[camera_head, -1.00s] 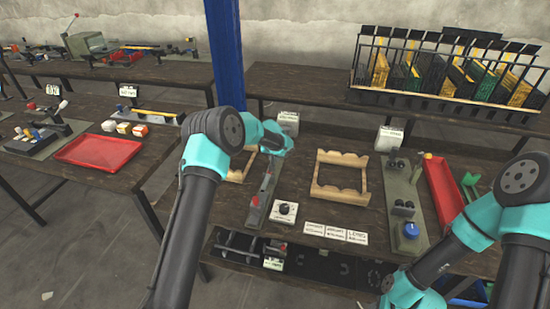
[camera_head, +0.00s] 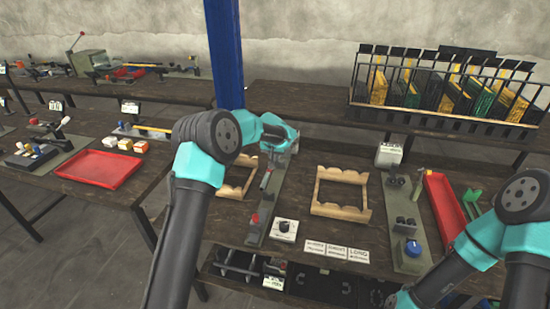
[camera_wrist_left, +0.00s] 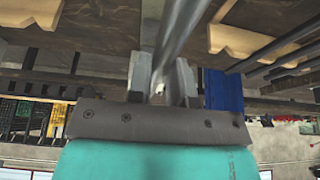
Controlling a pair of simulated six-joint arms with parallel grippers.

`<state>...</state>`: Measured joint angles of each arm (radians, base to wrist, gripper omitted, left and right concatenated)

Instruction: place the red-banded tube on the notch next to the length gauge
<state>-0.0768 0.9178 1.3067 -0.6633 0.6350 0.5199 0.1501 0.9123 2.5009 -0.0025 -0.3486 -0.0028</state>
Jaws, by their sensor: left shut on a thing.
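My left gripper (camera_wrist_left: 160,82) is shut on a plain grey tube (camera_wrist_left: 186,32) in the left wrist view; the tube runs up and right from between the fingers. I see no red band on the part in view. In the head view, my left gripper (camera_head: 270,162) is over the far end of a long grey-green plate (camera_head: 271,205) with a red knob, probably the length gauge. A notched wooden cradle (camera_head: 341,210) stands right of this plate and a second one (camera_head: 228,191) left of it. My right gripper is outside the frames.
A dial block (camera_head: 285,230) and several label cards (camera_head: 337,251) lie near the front edge. A fixture plate with a blue knob (camera_head: 413,247) and a red tray (camera_head: 444,207) are at right. A blue post (camera_head: 224,55) stands behind my left arm.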

